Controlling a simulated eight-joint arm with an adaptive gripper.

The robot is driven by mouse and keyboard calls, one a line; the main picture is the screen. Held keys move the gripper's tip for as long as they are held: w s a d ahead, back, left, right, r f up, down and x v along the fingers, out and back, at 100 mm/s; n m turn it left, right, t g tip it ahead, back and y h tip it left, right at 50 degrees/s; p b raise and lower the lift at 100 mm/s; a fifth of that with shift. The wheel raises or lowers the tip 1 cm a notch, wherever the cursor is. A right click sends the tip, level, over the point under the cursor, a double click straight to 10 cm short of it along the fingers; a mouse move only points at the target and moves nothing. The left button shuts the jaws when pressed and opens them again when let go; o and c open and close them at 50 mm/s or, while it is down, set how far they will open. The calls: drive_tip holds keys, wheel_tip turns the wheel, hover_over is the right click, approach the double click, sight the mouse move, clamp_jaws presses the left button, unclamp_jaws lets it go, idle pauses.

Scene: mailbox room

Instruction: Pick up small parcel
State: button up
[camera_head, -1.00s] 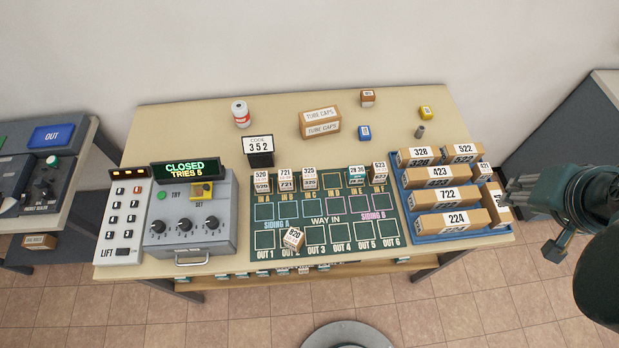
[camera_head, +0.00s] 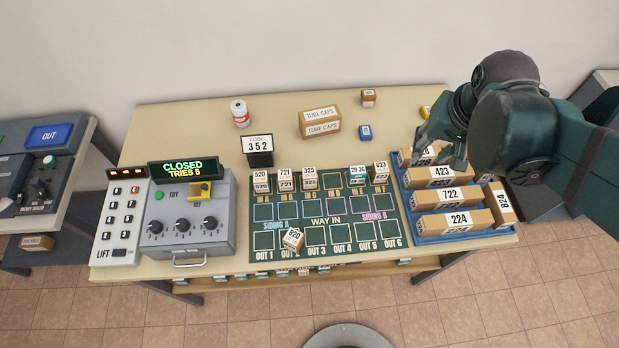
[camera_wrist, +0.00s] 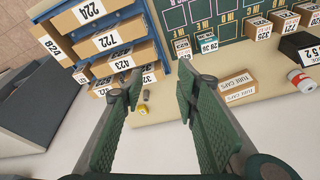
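Several small parcels are in view. A small white-topped parcel marked 820 (camera_head: 293,239) sits turned at an angle on the green mat (camera_head: 325,263), near OUT 2. A row of small parcels, including 721 (camera_head: 286,179) and 623 (camera_head: 380,171), stands along the mat's back edge. A small brown box (camera_head: 368,98) stands at the back of the table, with a small blue box (camera_head: 364,132) in front of it. My gripper (camera_head: 433,138) is over the back of the blue tray. In the wrist view my gripper (camera_wrist: 160,112) is open and empty; a small yellow box (camera_wrist: 141,108) shows between its fingers.
The blue tray (camera_head: 425,240) holds long parcels, including 722 (camera_head: 441,199) and 224 (camera_head: 454,221). A TUBE CAPS box (camera_head: 320,122), a can (camera_head: 240,114) and a 352 sign (camera_head: 259,150) stand on the table. A control box (camera_head: 190,225) is at left. The table's back left is clear.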

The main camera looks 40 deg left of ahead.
drive_tip(key=s+a+f+n+g+b, duration=0.15)
drive_tip(key=a+f, duration=0.25)
drive_tip(key=a, duration=0.4)
drive_tip(key=s+a+f+n, duration=0.1)
drive_tip(key=s+a+f, duration=0.2)
drive_tip(key=a+f, duration=0.35)
drive_tip(key=n+g+h, duration=0.1)
drive_tip(key=n+h, duration=0.1)
hover_over(310, 173)
drive_tip(key=shift+m, duration=0.25)
drive_tip(key=f, duration=0.6)
drive_tip(key=shift+w+a, duration=0.15)
drive_tip(key=shift+a, duration=0.05)
drive_tip(key=shift+f, duration=0.1)
drive_tip(key=shift+f+b, duration=0.4)
drive_tip(key=shift+f, duration=0.85)
drive_tip(key=shift+f, duration=0.1)
drive_tip(key=shift+d+f+b, duration=0.1)
drive_tip(key=shift+f+b, duration=0.2)
drive_tip(key=shift+f, duration=2.2)
drive_tip(key=shift+c, duration=0.7)
drive_tip(key=c, duration=0.4)
